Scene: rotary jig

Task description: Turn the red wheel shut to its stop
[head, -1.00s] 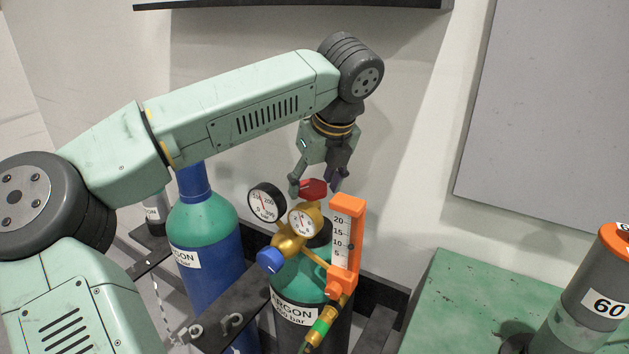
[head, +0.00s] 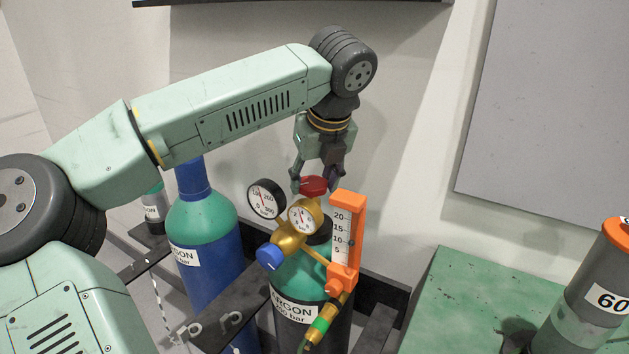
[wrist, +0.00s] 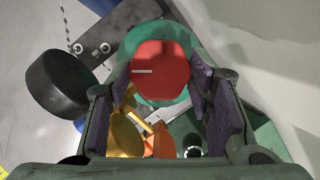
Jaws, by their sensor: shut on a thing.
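The red wheel (head: 313,185) sits on top of the front argon cylinder (head: 300,272), above the brass regulator (head: 288,240). My gripper (head: 316,183) points down over it, with one finger on each side of the wheel. In the wrist view, the red wheel (wrist: 161,72) lies between the purple finger pads, and a short pale line shows on its left half. My gripper (wrist: 162,95) is shut on the wheel. The exact contact of the pads is hard to see.
A black gauge (head: 266,199) and an orange flowmeter (head: 346,245) stand close beside the wheel. A blue argon cylinder (head: 207,262) with a green shoulder is at left. A green bench (head: 465,300) with a grey cylinder is at right.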

